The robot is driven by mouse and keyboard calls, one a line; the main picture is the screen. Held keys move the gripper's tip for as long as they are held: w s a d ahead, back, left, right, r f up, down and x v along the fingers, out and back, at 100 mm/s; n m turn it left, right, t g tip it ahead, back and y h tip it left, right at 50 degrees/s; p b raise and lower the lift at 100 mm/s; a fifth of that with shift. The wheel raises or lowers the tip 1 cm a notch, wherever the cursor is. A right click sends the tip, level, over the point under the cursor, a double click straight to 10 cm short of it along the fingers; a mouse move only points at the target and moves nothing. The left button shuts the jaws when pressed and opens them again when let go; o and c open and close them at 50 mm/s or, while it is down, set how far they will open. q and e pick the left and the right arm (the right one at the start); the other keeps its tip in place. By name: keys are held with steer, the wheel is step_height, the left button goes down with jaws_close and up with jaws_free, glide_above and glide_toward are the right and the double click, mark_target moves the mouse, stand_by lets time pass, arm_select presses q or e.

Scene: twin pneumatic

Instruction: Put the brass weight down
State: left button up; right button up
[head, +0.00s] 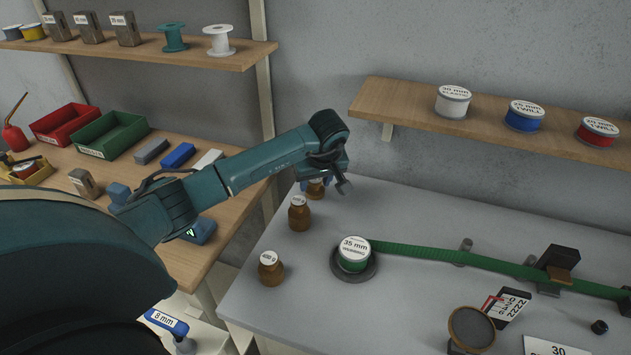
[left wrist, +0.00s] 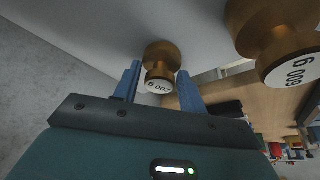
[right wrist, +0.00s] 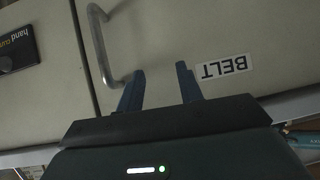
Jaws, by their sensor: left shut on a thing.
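My left gripper (head: 322,178) is at the far left end of the grey table, shut on a small brass weight (left wrist: 162,57). The weight's white label seems to read 200 g. In the head view this weight (head: 317,189) is partly hidden by the gripper, and I cannot tell whether its base touches the table. A second brass weight (head: 299,214) stands just nearer, and also shows large in the left wrist view (left wrist: 280,40). A third brass weight (head: 271,270) stands nearest, by the table's left edge. My right gripper (right wrist: 160,88) is open and empty before a pale drawer front.
A green reel (head: 354,256) labelled 35 mm sits on a dark disc, with a green belt (head: 430,251) running right. The grey table (head: 400,205) is clear behind the belt. The drawer front has a metal handle (right wrist: 100,45) and a BELT label (right wrist: 225,68).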

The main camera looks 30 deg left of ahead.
arm_select(q)
steer(key=shift+f, duration=0.2)
steer(key=o, duration=1.1)
steer(key=shift+r, duration=0.1)
steer(key=shift+r, duration=0.25)
steer(key=v, duration=0.7)
steer(key=shift+r+b, duration=0.1)
steer(key=shift+b, duration=0.25)
steer(key=shift+s, duration=0.1)
